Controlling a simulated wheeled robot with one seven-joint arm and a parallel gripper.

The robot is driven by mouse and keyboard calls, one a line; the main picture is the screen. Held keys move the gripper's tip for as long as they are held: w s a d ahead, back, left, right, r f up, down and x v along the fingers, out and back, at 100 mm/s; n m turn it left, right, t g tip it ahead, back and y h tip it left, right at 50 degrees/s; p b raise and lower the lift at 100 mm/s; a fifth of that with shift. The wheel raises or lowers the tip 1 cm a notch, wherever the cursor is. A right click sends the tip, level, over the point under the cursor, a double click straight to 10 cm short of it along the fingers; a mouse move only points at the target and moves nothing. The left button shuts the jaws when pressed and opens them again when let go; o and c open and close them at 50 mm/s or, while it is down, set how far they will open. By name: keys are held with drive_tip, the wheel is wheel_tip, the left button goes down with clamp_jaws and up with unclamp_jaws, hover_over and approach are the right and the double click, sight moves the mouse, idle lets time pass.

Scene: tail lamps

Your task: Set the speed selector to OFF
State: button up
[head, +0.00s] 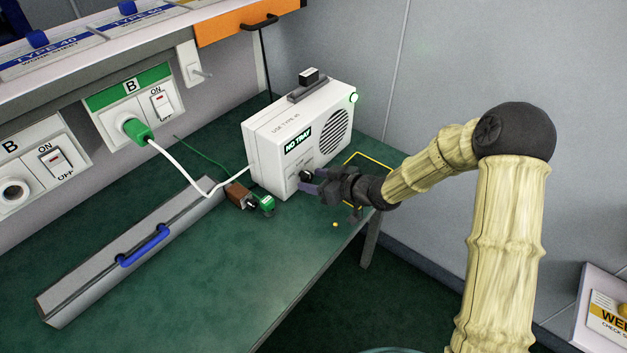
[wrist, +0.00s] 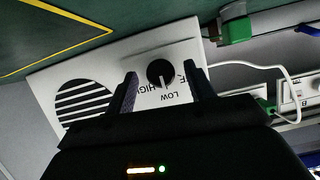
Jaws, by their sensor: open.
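The white unit (head: 265,150) with a round speaker grille and a "NO TRAY" sign stands on the green bench. Its black selector knob (wrist: 160,72) shows in the wrist view, with LOW and HIGH printed beside it and part of another label near the right finger. The knob's white mark points down in that picture, towards the LOW and HIGH lettering; which one exactly is hard to tell. My gripper (wrist: 161,76) is open, with one finger on each side of the knob. In the head view my gripper (head: 305,181) is at the unit's lower front and mostly hides the knob.
A green plug (head: 265,203) and a brown block (head: 239,195) lie left of my gripper. A white cable runs to the green wall plug (head: 137,131). A grey cover with a blue handle (head: 145,246) lies on the bench. A yellow outline (head: 366,155) is right of the unit.

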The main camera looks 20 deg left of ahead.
drive_tip(key=shift+w+a+f, duration=0.15)
drive_tip(key=shift+a, duration=0.2)
drive_tip(key=c, duration=1)
